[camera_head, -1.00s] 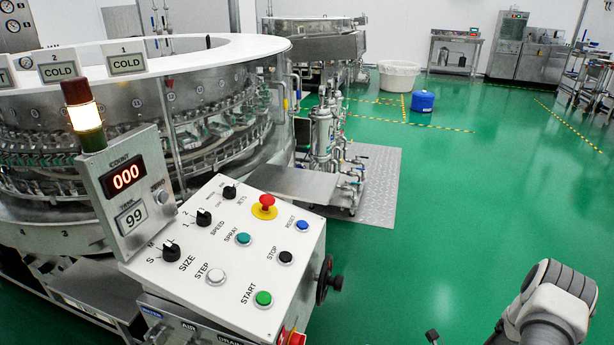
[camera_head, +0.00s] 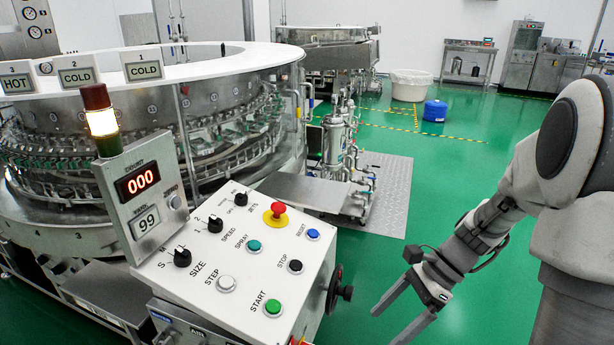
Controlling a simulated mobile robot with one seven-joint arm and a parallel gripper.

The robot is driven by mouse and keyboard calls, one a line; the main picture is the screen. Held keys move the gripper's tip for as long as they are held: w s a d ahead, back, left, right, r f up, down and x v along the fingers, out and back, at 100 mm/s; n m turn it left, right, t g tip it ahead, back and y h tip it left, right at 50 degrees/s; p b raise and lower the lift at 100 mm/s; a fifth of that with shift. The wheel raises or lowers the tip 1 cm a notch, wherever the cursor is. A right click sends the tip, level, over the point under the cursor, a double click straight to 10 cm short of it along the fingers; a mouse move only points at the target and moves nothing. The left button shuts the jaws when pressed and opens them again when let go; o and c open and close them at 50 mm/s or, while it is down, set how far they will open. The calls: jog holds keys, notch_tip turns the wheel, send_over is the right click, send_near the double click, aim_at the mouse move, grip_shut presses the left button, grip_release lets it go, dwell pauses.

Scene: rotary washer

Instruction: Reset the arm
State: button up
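My arm (camera_head: 565,150) fills the right side of the view, a grey linkage with a dark round joint cap. It bends down and to the left toward my gripper (camera_head: 384,327). The two grey fingers are spread apart, and nothing shows between them. My gripper hangs over the green floor, to the right of the control panel (camera_head: 190,285) in the picture, and appears clear of it. The fingertips point down and left, with the lower one near the bottom edge.
The panel carries buttons, knobs, a red emergency stop (camera_head: 278,210) and a black handwheel (camera_head: 338,290) on its side. The round washer (camera_head: 250,65) stands behind it. A white tub (camera_head: 409,86) and a blue drum (camera_head: 435,111) stand farther back. Green floor (camera_head: 465,160) is open between.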

jog(key=s+a+r+n+t+h, duration=0.1)
jog(key=s+r+n+t+h, duration=0.35)
jog(key=r+n, duration=0.35)
jog(key=s+r+n+t+h, duration=0.3)
jog(key=s+r+n, duration=0.3)
jog(key=r+n, duration=0.25)
notch_tip(320, 180, up, 16)
jog(key=p, duration=1.6)
jog(key=shift+r+n+p, duration=0.25)
jog(key=shift+n+p, duration=0.1)
jog(key=shift+p, duration=0.05)
